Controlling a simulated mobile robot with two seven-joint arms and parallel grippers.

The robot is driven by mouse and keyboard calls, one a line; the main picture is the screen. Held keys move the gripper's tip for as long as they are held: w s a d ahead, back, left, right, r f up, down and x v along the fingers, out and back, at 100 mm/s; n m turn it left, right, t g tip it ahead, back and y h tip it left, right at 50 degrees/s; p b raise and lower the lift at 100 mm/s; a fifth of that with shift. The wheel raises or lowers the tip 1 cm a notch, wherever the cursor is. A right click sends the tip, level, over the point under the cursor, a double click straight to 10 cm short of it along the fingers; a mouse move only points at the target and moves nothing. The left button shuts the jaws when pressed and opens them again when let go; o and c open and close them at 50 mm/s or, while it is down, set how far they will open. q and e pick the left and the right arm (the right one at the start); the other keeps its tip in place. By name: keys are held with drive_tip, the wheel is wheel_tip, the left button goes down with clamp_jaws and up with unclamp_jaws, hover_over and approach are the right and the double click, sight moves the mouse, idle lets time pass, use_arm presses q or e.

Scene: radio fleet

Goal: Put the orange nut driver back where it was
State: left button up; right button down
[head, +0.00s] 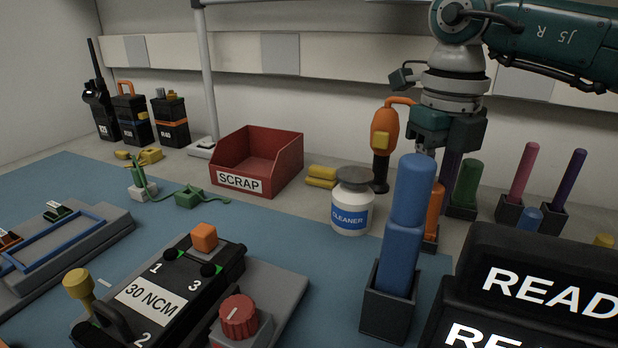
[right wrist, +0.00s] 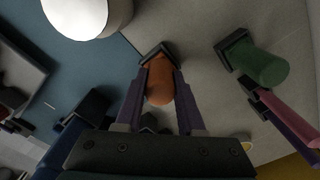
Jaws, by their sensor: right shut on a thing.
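The orange nut driver (head: 435,212) is upright, partly hidden behind the big blue driver (head: 405,220) in the head view. Its lower end is at a small dark holder (head: 431,241) and appears to sit in it; how deep I cannot tell. My right gripper (head: 439,172) comes down from above and is shut on the orange driver. In the right wrist view the orange driver (right wrist: 160,88) is between the two fingers of the gripper (right wrist: 160,76), with the dark holder (right wrist: 156,50) just beyond. My left gripper is not in view.
A green driver (head: 467,184) stands in a holder close to the right of the gripper. Pink (head: 524,173) and purple (head: 569,178) drivers stand farther right. A cleaner jar (head: 352,205), an orange power tool (head: 384,135) and a red scrap bin (head: 270,155) are to the left.

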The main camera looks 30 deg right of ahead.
drive_tip(key=shift+f, duration=0.5)
drive_tip(key=shift+f, duration=0.2)
drive_tip(key=c, duration=0.5)
unclamp_jaws()
drive_tip(key=shift+r, duration=0.1)
